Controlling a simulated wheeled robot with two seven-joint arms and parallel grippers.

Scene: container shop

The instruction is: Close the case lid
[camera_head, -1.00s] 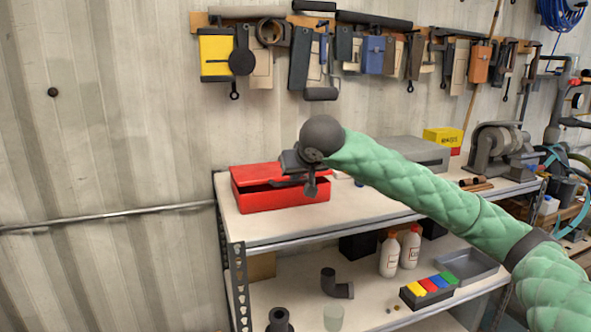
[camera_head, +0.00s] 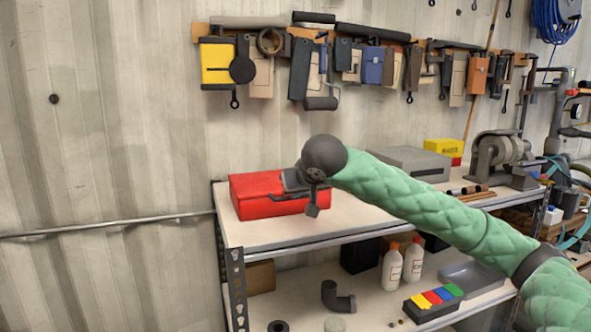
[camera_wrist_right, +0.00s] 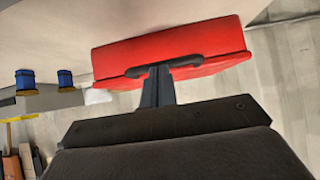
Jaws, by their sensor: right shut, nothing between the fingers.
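The red case (camera_head: 252,196) sits on the left end of the upper shelf of the workbench, and its lid looks down flat, with no gap that I can make out. My right gripper (camera_head: 300,190) is at the right part of the case, over its lid and front edge, with its fingers shut and empty. In the right wrist view the red case (camera_wrist_right: 175,45) fills the upper middle, and the shut fingers of my right gripper (camera_wrist_right: 157,75) reach to its dark handle (camera_wrist_right: 185,63). Whether they touch it is unclear. My left gripper is not in view.
A grey box (camera_head: 412,162), a yellow box (camera_head: 443,147) and a grey machine (camera_head: 503,155) stand to the right on the upper shelf (camera_head: 270,236). White bottles (camera_head: 392,266) and a tray of coloured blocks (camera_head: 436,298) are on the lower shelf. Tools hang on the wall behind.

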